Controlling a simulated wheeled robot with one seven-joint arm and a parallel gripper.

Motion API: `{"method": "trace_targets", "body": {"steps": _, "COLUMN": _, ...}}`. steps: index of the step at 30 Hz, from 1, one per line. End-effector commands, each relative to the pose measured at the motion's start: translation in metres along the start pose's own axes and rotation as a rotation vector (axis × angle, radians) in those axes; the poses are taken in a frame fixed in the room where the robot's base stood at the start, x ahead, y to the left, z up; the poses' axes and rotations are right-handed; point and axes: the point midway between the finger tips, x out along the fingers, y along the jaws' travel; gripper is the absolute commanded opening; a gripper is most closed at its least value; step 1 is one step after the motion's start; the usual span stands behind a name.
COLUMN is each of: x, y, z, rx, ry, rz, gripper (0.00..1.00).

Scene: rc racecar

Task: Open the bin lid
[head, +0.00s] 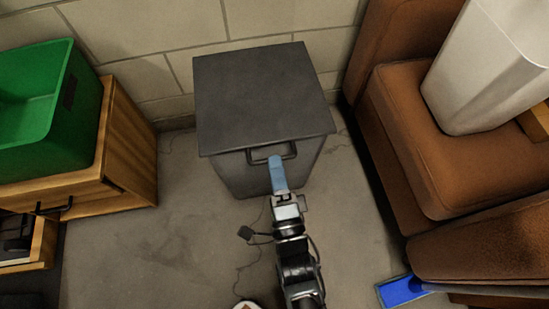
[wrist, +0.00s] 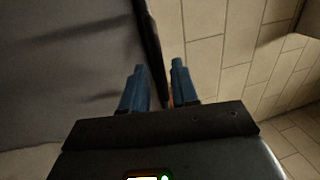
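The bin (head: 235,175) is a dark grey box standing on the floor against the wall. Its flat lid (head: 262,90) is down, and a dark bar handle (head: 292,150) shows at the front, just below the lid's front edge. My gripper (head: 276,160) reaches the handle area from the front, its blue fingers overlapping the handle in the head view. In the wrist view my gripper (wrist: 158,72) has its two blue fingers apart, with a dark edge (wrist: 152,45) running between them. Whether the fingers touch that edge or the handle cannot be told.
A wooden cabinet (head: 125,150) with a green crate (head: 45,105) stands at left. A brown sofa (head: 430,140) with a white container (head: 490,70) on it stands at right. A blue object (head: 403,291) lies at lower right. The floor before the bin is mostly clear.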

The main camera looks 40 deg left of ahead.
Motion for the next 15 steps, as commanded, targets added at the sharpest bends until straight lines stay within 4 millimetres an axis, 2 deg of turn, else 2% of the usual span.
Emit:
{"method": "trace_targets", "body": {"steps": 6, "x": 0.022, "y": 0.001, "z": 0.000, "rx": -0.001, "ry": 0.000, "rz": 0.000, "gripper": 0.29}}
{"method": "trace_targets", "body": {"steps": 15, "x": 0.025, "y": 0.000, "z": 0.000, "rx": -0.002, "ry": 0.000, "rz": 0.001, "gripper": 0.29}}
